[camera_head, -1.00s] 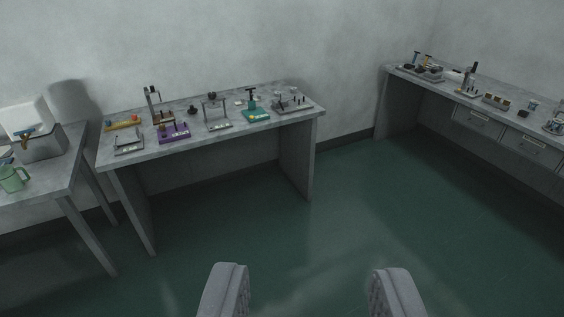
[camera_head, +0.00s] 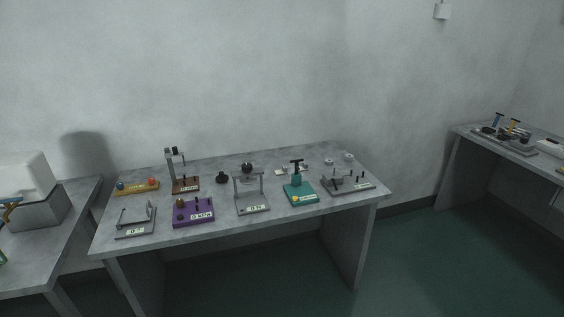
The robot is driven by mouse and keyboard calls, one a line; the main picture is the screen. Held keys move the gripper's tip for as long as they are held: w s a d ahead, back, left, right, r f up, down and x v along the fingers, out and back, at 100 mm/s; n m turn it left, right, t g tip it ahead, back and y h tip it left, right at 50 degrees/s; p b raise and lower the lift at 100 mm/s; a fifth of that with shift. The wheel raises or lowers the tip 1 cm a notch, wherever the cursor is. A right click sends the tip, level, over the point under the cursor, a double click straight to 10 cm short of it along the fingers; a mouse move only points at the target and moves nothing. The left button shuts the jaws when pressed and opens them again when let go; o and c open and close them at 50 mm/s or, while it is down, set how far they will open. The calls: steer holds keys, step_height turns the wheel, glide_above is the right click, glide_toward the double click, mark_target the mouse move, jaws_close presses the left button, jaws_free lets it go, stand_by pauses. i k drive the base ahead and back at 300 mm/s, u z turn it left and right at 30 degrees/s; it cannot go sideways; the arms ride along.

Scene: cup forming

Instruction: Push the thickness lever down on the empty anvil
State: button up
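Several small devices stand on the middle grey table (camera_head: 290,221). Which one carries the thickness lever is too small to tell. A brown-based device (camera_head: 185,185) with an upright grey column and dark top stands at the back left; I cannot make out a lever or anvil on it. A grey frame (camera_head: 252,206) with a dark round knob on top and a label at its foot stands near the middle. A grey plate (camera_head: 348,184) with small dark upright parts is at the right end. My gripper is not in view.
A purple box (camera_head: 193,214), a teal base with a T-handle (camera_head: 298,191), a grey stand (camera_head: 136,223) and a yellow tray (camera_head: 137,187) share the table. Another table with a white-topped machine (camera_head: 28,184) is left. A bench (camera_head: 548,153) is right. Open green floor (camera_head: 440,255) lies between.

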mark_target(296, 161)
steer(key=u, duration=0.1)
steer(key=i, duration=1.35)
steer(key=u, duration=0.3)
steer(key=i, duration=1.95)
steer(key=u, duration=0.1)
